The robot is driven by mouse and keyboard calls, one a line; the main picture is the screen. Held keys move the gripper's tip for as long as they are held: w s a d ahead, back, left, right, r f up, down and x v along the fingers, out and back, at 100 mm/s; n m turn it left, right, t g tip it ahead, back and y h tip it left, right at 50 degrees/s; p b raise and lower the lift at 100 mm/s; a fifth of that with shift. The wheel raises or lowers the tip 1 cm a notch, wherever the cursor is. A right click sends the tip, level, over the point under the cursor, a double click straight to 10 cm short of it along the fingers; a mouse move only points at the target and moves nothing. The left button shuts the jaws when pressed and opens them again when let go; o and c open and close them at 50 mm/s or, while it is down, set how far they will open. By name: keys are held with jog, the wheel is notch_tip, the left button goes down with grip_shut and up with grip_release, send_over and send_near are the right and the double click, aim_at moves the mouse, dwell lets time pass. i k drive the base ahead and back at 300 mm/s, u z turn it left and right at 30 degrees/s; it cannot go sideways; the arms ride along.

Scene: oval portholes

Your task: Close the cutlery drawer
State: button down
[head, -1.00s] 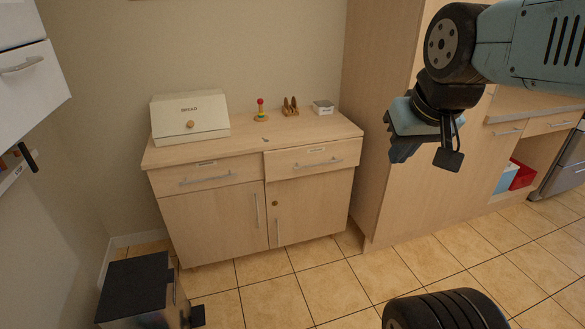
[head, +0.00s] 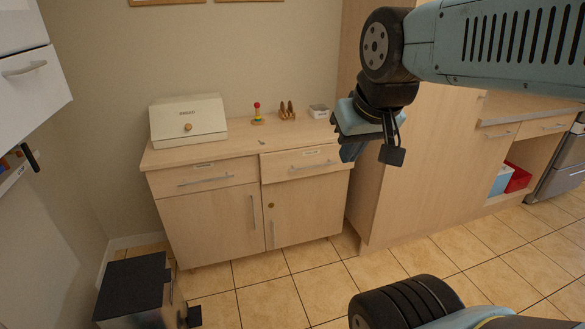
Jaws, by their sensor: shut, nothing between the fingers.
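A light wood sideboard has two top drawers with bar handles and small labels too small to read. The right drawer (head: 288,172) sticks out a little past the cabinet front. The left drawer (head: 180,188) looks flush. I cannot tell from the labels which is the cutlery drawer. My gripper (head: 350,152) is shut and empty. It shows beside the right end of the right drawer, in front of the sideboard's right edge in the picture, and no contact is visible.
On the sideboard top (head: 235,145) stand a cream bread box (head: 188,122), a stacking-ring toy (head: 257,116), a small wooden item (head: 287,112) and a small box (head: 319,111). A dark-lidded bin (head: 134,282) stands at front left. A tall wood panel (head: 410,190) rises at right.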

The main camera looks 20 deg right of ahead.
aim_at(286, 165)
jog(key=u, duration=0.05)
jog(key=i, duration=1)
jog(key=z, duration=0.05)
